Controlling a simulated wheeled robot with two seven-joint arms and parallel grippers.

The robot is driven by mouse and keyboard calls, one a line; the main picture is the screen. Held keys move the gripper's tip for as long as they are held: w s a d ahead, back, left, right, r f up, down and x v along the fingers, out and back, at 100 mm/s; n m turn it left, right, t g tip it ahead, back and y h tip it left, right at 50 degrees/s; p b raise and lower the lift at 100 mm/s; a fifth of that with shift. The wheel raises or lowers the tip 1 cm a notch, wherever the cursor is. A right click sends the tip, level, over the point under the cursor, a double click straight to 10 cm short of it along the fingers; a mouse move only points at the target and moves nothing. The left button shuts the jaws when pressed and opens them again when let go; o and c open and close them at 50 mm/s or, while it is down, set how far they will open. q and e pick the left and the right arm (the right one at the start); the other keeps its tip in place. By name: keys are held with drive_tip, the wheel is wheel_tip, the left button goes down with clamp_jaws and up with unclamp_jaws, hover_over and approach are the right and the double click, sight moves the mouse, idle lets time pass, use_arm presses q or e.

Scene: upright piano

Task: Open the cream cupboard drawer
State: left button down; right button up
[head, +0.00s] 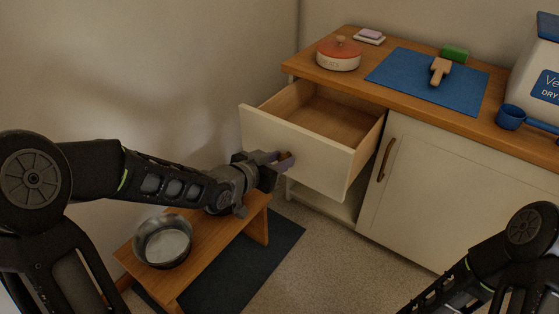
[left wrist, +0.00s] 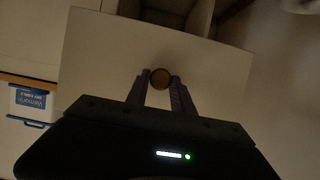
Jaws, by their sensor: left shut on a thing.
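The cream cupboard drawer (head: 318,152) stands pulled well out of the cupboard in the head view, and its wooden inside looks empty. My left gripper (head: 284,160) is at the drawer's front, shut on its round brown knob (head: 287,157). In the left wrist view the knob (left wrist: 160,78) sits between the two fingertips, with the drawer front (left wrist: 110,58) behind it. My right arm shows at the lower right of the head view, but its gripper is out of the picture.
A low wooden bench (head: 205,238) with a metal bowl (head: 162,242) stands below my left arm. The wooden countertop (head: 400,105) holds a red-lidded pot (head: 339,54), a blue mat (head: 400,75), a wooden brush (head: 440,70) and a blue scoop (head: 511,117). A closed cupboard door (head: 430,195) is right of the drawer.

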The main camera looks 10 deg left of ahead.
use_arm(q)
drive_tip(key=shift+s+a, duration=0.1)
drive_tip(key=shift+s, duration=0.1)
drive_tip(key=c, duration=1.1)
unclamp_jaws()
drive_tip(key=p+v, duration=0.3)
drive_tip(key=v, duration=0.4)
drive_tip(key=shift+s+a, duration=0.1)
drive_tip(key=shift+s, duration=0.25)
